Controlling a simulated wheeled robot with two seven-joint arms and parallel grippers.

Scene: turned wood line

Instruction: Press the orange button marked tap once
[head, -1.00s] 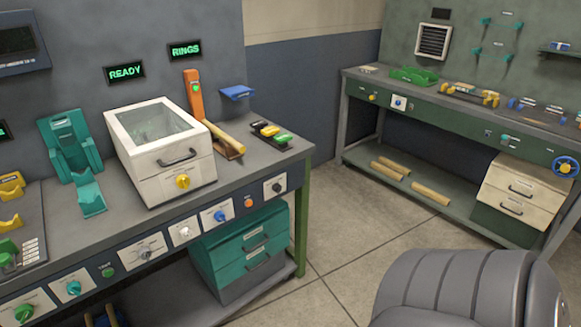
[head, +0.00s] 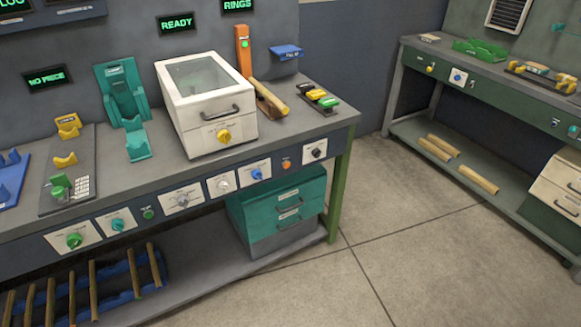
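A small orange button (head: 286,163) sits on the front panel of the left workbench, toward its right end. It is between a white plate with a blue knob (head: 257,173) and a plate with a black knob (head: 315,151). Its label is too small to read. Neither of my grippers shows in the head view, and nothing covers the button.
A white lidded box (head: 205,105) stands on the bench (head: 180,172) above the panel, beside an orange post (head: 242,50) with a green light. Teal drawers (head: 285,205) stand below the button. The floor (head: 400,255) in front is clear.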

